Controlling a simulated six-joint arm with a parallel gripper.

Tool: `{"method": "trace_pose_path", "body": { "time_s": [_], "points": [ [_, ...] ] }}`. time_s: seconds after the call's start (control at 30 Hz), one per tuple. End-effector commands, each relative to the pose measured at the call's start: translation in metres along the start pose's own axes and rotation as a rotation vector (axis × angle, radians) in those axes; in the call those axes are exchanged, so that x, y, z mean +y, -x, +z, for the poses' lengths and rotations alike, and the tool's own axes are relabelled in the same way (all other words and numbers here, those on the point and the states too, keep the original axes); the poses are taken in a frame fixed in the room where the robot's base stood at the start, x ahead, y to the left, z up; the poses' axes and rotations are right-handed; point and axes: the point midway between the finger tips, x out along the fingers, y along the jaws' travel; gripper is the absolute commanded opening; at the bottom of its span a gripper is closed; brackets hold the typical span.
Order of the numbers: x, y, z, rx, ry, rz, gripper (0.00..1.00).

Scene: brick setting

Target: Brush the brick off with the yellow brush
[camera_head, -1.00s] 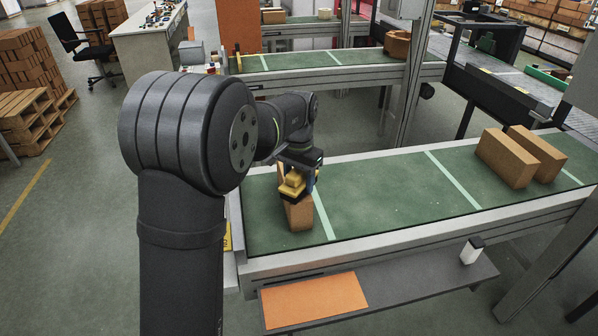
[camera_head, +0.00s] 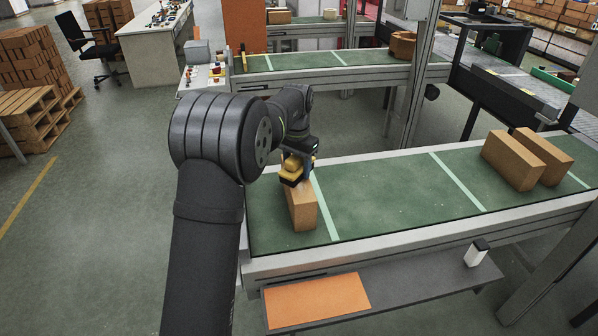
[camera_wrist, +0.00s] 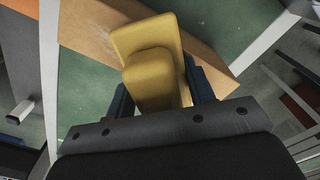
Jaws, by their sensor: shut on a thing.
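A tan brick (camera_head: 301,209) lies on the green conveyor belt (camera_head: 390,197) at its left end, beside a pale stripe. My gripper (camera_head: 293,171) is shut on the yellow brush (camera_head: 291,163), at the far end of the brick. In the wrist view the brush (camera_wrist: 152,62) sits between the dark blue fingers (camera_wrist: 160,92), over the brick (camera_wrist: 85,25), and covers part of it. I cannot tell whether the brush touches the brick. The brush's underside is mostly hidden.
Two more bricks (camera_head: 525,158) stand at the right of the belt. Below the belt's front edge, a grey shelf (camera_head: 420,285) holds an orange mat (camera_head: 317,301) and a small white block with a dark top (camera_head: 476,253). The belt's middle is clear but for specks.

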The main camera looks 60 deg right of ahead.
Motion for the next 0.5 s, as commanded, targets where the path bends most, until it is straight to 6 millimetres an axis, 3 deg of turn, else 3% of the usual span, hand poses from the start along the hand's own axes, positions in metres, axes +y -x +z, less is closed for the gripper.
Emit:
{"method": "trace_pose_path", "body": {
  "time_s": [0.43, 0.5],
  "points": [
    [-0.029, -0.001, -0.029, 0.000, 0.000, 0.000, 0.24],
    [-0.022, 0.001, -0.022, 0.000, -0.002, 0.000, 0.24]
  ]
}}
